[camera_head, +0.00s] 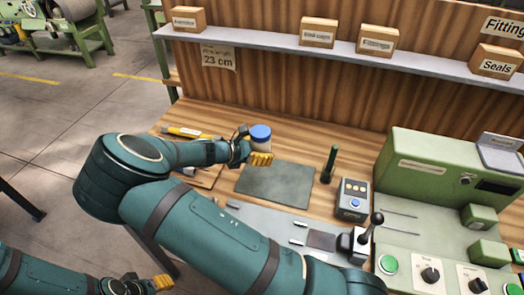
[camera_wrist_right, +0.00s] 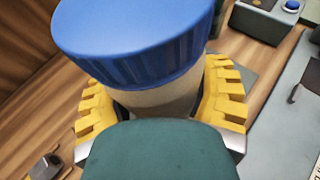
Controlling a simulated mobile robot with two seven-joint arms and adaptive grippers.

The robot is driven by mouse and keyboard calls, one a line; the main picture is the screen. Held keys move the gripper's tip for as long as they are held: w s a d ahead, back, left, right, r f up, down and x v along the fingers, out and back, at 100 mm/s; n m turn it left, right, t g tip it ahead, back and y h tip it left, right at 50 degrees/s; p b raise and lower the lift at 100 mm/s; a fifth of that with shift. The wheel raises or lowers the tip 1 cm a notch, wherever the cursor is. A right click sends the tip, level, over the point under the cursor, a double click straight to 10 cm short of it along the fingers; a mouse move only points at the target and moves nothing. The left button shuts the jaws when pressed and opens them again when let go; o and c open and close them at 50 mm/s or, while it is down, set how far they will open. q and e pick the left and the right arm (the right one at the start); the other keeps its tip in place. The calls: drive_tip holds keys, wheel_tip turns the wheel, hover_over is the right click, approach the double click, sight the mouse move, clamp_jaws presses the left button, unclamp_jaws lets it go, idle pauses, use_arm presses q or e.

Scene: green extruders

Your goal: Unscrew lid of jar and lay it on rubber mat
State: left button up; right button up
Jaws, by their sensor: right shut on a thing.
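The jar has a ribbed blue lid (camera_head: 260,132) seated on top and a pale body (camera_head: 262,146). My right gripper (camera_head: 259,157) is shut on the jar body just below the lid. In the right wrist view the lid (camera_wrist_right: 135,35) is large and close, with the yellow fingers on both sides of the body (camera_wrist_right: 165,103). The jar's base is hidden, so I cannot tell whether it rests on the bench. The dark rubber mat (camera_head: 277,186) lies bare just in front of the jar. My left gripper (camera_head: 161,283) is low at the left, away from the bench; its opening is unclear.
A dark green upright tool (camera_head: 329,164) and a grey button box (camera_head: 351,199) stand right of the mat. A green machine (camera_head: 425,168) fills the right side. A yellow tool (camera_head: 186,132) lies at the left. A shelf (camera_head: 340,57) with labelled boxes runs behind.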

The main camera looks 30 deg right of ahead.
drive_tip(key=c, duration=0.4)
drive_tip(key=shift+c, duration=0.2)
